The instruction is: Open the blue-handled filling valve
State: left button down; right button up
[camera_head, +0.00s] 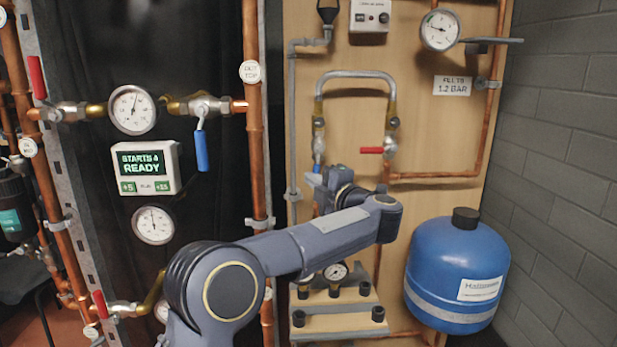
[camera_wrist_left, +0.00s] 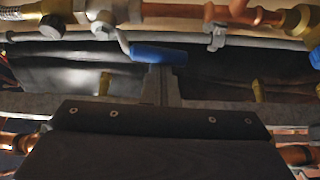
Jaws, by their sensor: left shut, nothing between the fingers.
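The filling loop's left valve (camera_head: 318,147) is in the middle of the head view, under a grey looped hose. My left gripper (camera_head: 318,183) is just below this valve; my wrist hides part of the area. In the left wrist view a blue handle (camera_wrist_left: 158,53) lies nearly level, joined at its left end to a metal lever and a brass valve. My left gripper also shows there (camera_wrist_left: 162,72), its fingers shut and empty, with the tips right at the handle's underside. I cannot tell whether they touch. My right gripper is not in view.
A red-handled valve (camera_head: 372,150) sits right of the filling valve. Another blue handle (camera_head: 201,151) hangs from a valve at the left. A blue tank (camera_head: 457,270) stands at lower right. Gauges and pump-like fittings (camera_head: 337,272) are below my forearm, and a copper pipe (camera_head: 253,130) runs vertically.

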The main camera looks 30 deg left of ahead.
pick_arm(q)
jog(key=shift+w+d+n, duration=0.3)
jog(key=shift+d+n, duration=0.1)
jog(key=shift+n, duration=0.1)
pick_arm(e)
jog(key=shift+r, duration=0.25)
